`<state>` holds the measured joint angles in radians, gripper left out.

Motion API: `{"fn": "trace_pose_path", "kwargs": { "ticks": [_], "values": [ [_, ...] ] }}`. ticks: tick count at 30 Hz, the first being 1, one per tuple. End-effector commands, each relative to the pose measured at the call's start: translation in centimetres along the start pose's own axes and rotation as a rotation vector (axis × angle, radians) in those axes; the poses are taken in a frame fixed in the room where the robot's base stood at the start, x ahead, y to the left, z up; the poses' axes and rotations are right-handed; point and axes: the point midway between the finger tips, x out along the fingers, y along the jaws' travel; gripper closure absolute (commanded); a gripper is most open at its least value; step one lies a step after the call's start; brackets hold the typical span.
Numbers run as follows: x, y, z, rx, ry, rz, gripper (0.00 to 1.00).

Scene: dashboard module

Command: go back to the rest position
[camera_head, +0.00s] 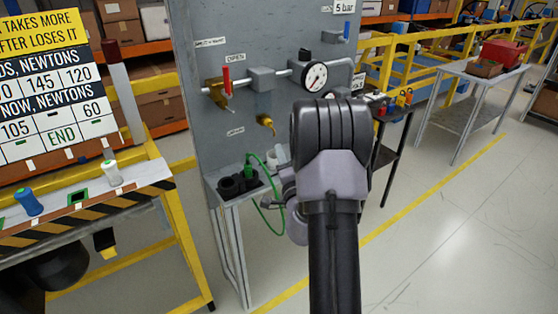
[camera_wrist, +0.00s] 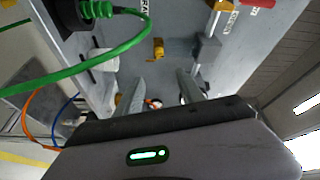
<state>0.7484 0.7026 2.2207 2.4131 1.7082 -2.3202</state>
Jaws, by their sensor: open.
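My gripper (camera_wrist: 160,77) shows in the wrist view with its two fingers apart and nothing between them. It faces the grey panel, and a brass fitting (camera_wrist: 158,48) shows beyond the fingertips. In the head view my arm stands in front of the panel (camera_head: 220,140) and hides my gripper's fingers. A green hose (camera_wrist: 85,66) runs across the upper left of the wrist view from a black holder (camera_wrist: 68,14). I cannot tell how far the hose is from my gripper.
The panel carries a red-handled valve (camera_head: 227,82), a gauge (camera_head: 314,76) and a brass tap (camera_head: 266,122). A yellow-framed bench (camera_head: 150,175) with bottles stands left. A grey table (camera_head: 470,75) stands back right. The floor (camera_head: 470,230) at right is clear.

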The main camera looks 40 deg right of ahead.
Motion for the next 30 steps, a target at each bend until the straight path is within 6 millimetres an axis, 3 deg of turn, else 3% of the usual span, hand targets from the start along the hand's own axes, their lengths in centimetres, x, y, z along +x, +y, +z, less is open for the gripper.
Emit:
{"fn": "trace_pose_path", "kwargs": {
  "ticks": [11,13,16,19,23,25,27,29,30],
  "values": [
    [0.0,0.0,0.0,0.0,-0.001,0.0,0.55],
    [0.1,-0.8,0.8,0.01,-0.029,-0.013,0.55],
    [-0.1,-5.2,5.2,0.069,-0.187,-0.073,0.55],
    [-2.7,-11.9,12.8,0.149,-0.476,-0.135,0.55],
    [-10.4,-19.2,22.1,0.191,-0.892,-0.134,0.55],
    [-16.3,-21.7,26.0,0.163,-1.117,-0.089,0.55],
    [-23.2,-23.0,28.9,0.087,-1.331,-0.007,0.55],
    [-29.6,-22.9,30.0,-0.034,-1.49,0.093,0.55],
    [-33.8,-22.1,29.8,-0.15,-1.571,0.173,0.55]
  ]
}}
